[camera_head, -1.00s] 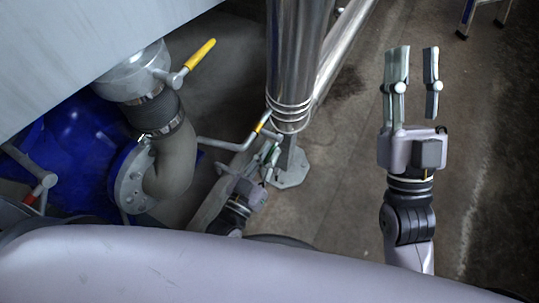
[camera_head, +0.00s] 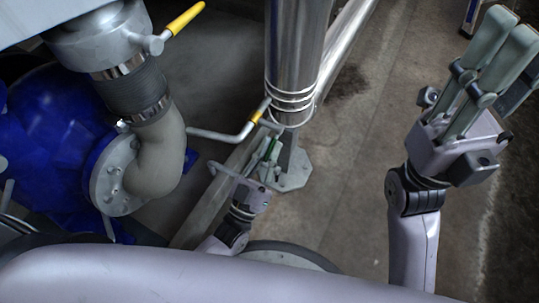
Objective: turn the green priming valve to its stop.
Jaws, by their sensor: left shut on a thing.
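My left gripper (camera_head: 267,153) is low in the middle of the head view, at the foot of the steel column. It is shut on a small green part, which I take to be the green priming valve (camera_head: 271,147). Only a thin bright green strip shows between the fingers; the rest is hidden by the gripper. How far the valve is turned cannot be seen. My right gripper (camera_head: 505,60) is raised at the upper right, empty and apart from everything, its fingers seen obliquely and apart.
A shiny steel column (camera_head: 296,55) stands behind my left gripper. A bent pipe with a yellow-marked end (camera_head: 225,137) lies to its left. A grey elbow hose (camera_head: 160,150), yellow-handled lever (camera_head: 186,18) and blue housing (camera_head: 50,125) fill the left. Floor at right is clear.

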